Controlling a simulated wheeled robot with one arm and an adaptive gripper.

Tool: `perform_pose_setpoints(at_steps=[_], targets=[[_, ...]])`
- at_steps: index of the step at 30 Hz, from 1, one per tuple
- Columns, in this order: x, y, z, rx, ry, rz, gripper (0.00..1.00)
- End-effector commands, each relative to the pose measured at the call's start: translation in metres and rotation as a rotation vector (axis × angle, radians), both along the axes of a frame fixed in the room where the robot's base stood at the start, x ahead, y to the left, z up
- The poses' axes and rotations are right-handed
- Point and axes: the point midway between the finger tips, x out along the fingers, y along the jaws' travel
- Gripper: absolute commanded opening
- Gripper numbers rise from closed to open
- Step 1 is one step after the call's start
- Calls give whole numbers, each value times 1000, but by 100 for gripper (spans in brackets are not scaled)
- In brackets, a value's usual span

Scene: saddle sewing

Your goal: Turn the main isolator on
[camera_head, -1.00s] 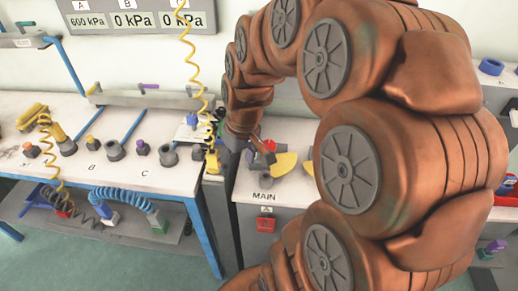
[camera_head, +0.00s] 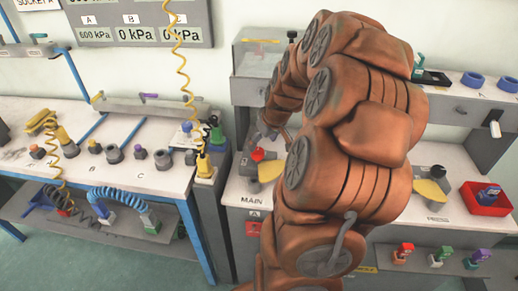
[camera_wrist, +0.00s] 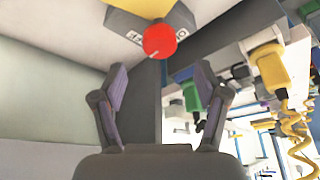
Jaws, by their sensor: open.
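The main isolator is a grey block with a red knob (camera_head: 258,154) and a yellow plate (camera_head: 270,171), above the word MAIN on the white bench at centre. In the wrist view its red knob (camera_wrist: 160,40) is ahead of my fingers near the top centre, on a grey body with partly hidden lettering. A yellow part shows at the top edge. My gripper (camera_wrist: 160,90) is open and empty, its two fingers apart with the knob beyond them, not touching. In the head view my arm partly hides the gripper, just above and behind the isolator.
A second yellow-plated device (camera_head: 432,188) and a red tray (camera_head: 486,198) stand to the right. A yellow-topped connector (camera_head: 204,167) with a coiled yellow hose is close on the left. A clear-fronted box (camera_head: 258,57) stands behind. A gap separates the left table and the bench.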

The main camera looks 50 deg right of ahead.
Motion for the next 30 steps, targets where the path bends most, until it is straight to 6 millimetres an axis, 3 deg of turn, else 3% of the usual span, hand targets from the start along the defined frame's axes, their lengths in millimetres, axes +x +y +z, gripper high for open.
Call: perform_pose_setpoints(at_steps=[15,26,30], targets=[[20,-5,-49,0,-1,-4,73],[22,-6,-55,-3,-3,-5,73],[22,-6,-55,-2,-3,-6,62]])
